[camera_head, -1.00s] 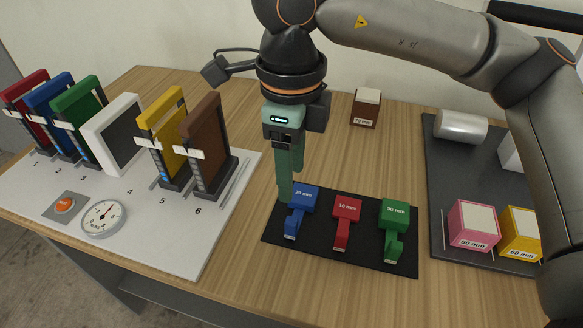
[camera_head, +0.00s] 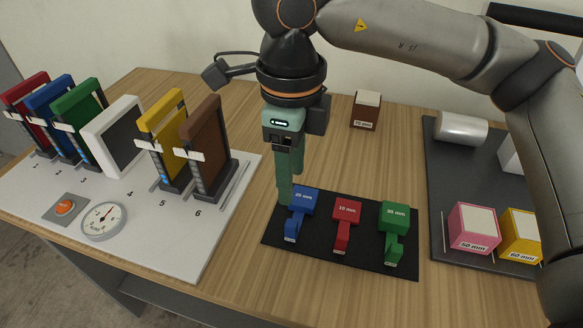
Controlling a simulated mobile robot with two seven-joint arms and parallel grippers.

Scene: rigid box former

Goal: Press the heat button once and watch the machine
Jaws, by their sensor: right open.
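The orange button (camera_head: 65,207) sits on a grey plate at the front left of the white board. Some posts beside the panels show blue marks. My right gripper (camera_head: 289,190) points down, open and empty, at the back left of the black mat, well right of the button. Its fingers overlap in this view. My left gripper is out of view.
The black mat (camera_head: 375,262) holds blue, red and green labelled pieces. A dark tray (camera_head: 440,190) at right holds a metal cylinder (camera_head: 461,128), a pink block (camera_head: 473,228) and a yellow block (camera_head: 519,236). A brown block (camera_head: 366,109) stands behind. Bare wood lies between.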

